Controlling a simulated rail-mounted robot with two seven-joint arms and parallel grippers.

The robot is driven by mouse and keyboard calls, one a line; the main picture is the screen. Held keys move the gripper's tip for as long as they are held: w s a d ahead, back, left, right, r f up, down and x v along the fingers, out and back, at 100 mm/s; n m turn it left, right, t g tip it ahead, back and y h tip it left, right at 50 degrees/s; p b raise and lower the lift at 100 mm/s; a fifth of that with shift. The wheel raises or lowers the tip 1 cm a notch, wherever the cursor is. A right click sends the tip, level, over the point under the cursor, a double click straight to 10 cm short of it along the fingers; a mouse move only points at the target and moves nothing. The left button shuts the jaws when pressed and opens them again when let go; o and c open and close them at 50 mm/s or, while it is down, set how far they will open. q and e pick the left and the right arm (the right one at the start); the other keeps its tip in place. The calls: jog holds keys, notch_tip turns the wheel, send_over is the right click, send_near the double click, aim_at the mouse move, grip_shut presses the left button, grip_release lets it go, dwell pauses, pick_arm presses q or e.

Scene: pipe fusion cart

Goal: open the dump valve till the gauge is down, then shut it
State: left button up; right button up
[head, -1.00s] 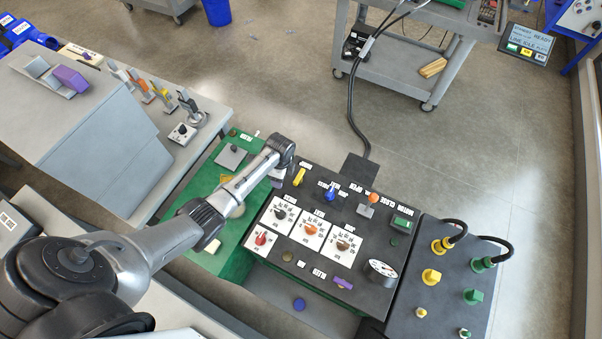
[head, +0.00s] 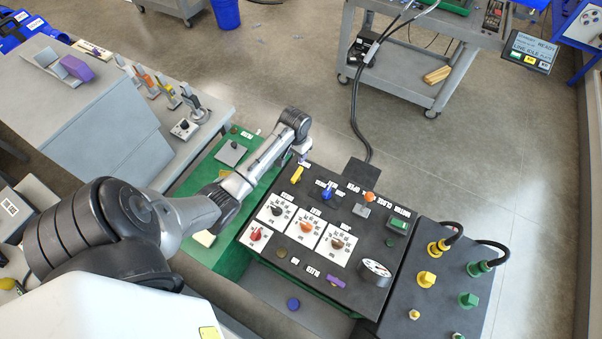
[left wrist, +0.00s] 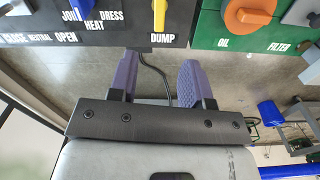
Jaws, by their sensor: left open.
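The dump valve's yellow handle (head: 297,174) is at the far left corner of the black panel. In the left wrist view the yellow handle (left wrist: 159,14) stands over the DUMP label, at the top edge. My left gripper (left wrist: 157,78) is open, its two purple fingers apart with nothing between them. In the head view my left gripper (head: 303,158) is small and partly hidden by its wrist, close to the yellow handle. I cannot tell any contact. The round white gauge (head: 376,268) is at the panel's near right corner; its reading is too small to tell. My right gripper is not in view.
The black panel also carries a blue knob (head: 327,192), an orange-tipped lever (head: 370,197), white dials and a purple handle (head: 336,281). A green unit (head: 205,180) adjoins it on the left. A box with yellow and green connectors (head: 440,285) stands right. The floor beyond is mostly clear.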

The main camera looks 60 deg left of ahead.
aim_at(297, 173)
pick_arm(q)
jog(key=shift+n, duration=0.9)
notch_tip(297, 173, down, 14)
jog(key=shift+r+b, duration=0.1)
jog(key=shift+b, duration=1)
jog(key=c, duration=0.3)
grip_shut()
